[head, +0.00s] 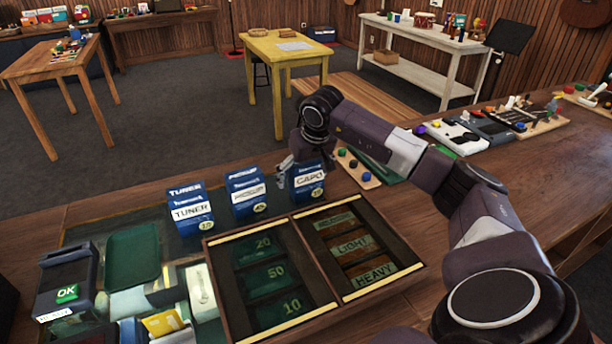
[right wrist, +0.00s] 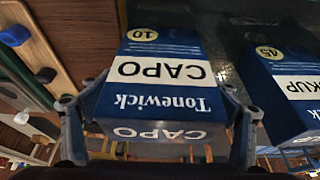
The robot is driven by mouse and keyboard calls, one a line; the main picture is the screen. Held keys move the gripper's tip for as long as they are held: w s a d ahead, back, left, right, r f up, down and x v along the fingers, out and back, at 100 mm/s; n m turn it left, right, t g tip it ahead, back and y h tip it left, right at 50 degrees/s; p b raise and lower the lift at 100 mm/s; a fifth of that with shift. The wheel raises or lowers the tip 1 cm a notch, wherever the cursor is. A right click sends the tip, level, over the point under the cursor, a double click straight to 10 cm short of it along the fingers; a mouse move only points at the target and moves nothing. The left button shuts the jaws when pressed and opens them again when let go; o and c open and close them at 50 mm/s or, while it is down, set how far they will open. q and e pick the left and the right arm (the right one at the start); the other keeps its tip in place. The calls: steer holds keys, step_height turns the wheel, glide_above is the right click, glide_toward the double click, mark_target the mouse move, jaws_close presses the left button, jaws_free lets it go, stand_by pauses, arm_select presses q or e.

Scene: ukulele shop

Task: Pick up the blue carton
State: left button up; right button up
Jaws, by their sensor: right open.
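Three blue-and-white cartons stand in a row on the counter: TUNER (head: 192,213), PICKUP (head: 247,192) and CAPO (head: 309,182). My right gripper (head: 293,172) is at the CAPO carton, reaching over it from behind in the head view. In the right wrist view the CAPO carton (right wrist: 160,98) fills the middle, its lettering upside down. The open fingers stand on either side of it; I cannot tell if either touches it. The PICKUP carton (right wrist: 290,85) is just to the right there. My left gripper is not in view.
A wooden divided tray (head: 312,316) lies in front of the cartons. A card terminal (head: 68,280) and a green tray (head: 133,256) are at left. A board with coloured knobs (head: 358,168) lies right beside the CAPO carton. A yellow table (head: 285,48) stands beyond the counter.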

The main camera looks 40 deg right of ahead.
steer(key=c, duration=1.3)
